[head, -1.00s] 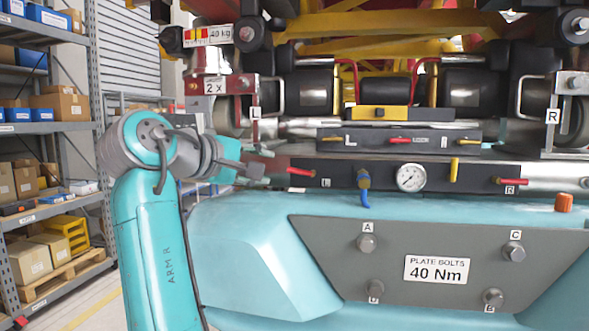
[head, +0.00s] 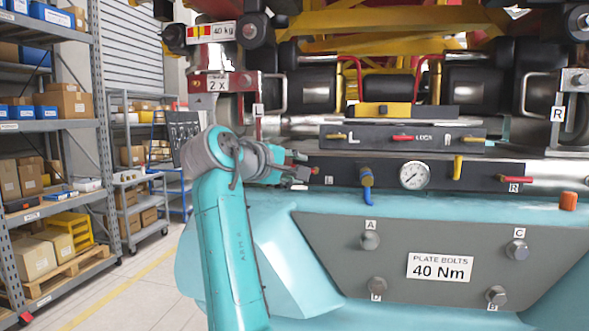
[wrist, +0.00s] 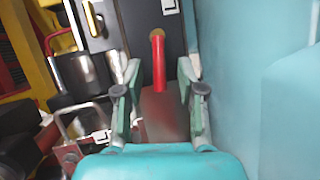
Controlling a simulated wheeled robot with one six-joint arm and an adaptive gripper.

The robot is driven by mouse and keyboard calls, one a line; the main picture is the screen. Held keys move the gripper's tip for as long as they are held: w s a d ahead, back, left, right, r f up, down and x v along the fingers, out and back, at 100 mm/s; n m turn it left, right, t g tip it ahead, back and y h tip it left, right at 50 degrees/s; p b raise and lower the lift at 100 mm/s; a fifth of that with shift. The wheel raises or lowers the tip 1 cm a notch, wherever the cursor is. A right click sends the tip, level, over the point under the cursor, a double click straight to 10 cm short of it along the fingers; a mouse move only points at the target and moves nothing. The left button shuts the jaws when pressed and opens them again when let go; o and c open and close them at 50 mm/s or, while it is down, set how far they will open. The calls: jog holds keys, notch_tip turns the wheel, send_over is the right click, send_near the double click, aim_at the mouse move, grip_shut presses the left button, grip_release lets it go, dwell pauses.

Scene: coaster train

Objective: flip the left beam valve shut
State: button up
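The left beam valve's red lever (wrist: 158,62) sits at the left end of a dark bar (head: 435,176). In the wrist view it lies lengthwise, pointing back toward my gripper. My gripper (wrist: 161,92) is open, with one finger on each side of the lever's near end and gaps visible on both sides. In the head view my gripper (head: 298,168) is at the bar's left end and hides most of this lever. Whether the fingers touch it cannot be told there.
A pressure gauge (head: 414,175), a blue-handled valve (head: 365,178) and a right red lever (head: 515,180) share the bar. A block with another red lever (head: 403,138) is just above. A teal body with a grey bolt plate (head: 330,245) lies below. Shelving (head: 45,126) stands left.

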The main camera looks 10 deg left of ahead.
jog(key=shift+c, duration=0.2)
grip_shut()
jog(key=shift+r, duration=0.15)
jog(key=m+y, duration=0.1)
jog(key=r+m+y, duration=0.1)
jog(key=m, duration=0.1)
jog(key=shift+d+r+g, duration=0.25)
jog(key=shift+d+g, duration=0.15)
jog(key=m+y, duration=0.1)
jog(key=d+r+m+y, duration=0.1)
jog(key=shift+m, duration=0.3)
jog(key=shift+d+r+m+y, duration=0.2)
jog(key=shift+d+m+y, duration=0.4)
jog(key=shift+m+y, duration=0.5)
jog(key=shift+s+d+m+y, duration=0.1)
jog(key=shift+d+m+y, duration=0.25)
jog(key=shift+m+y, duration=0.3)
jog(key=shift+d+m+y, duration=0.35)
jog(key=shift+m+y, duration=0.1)
jog(key=shift+m, duration=0.3)
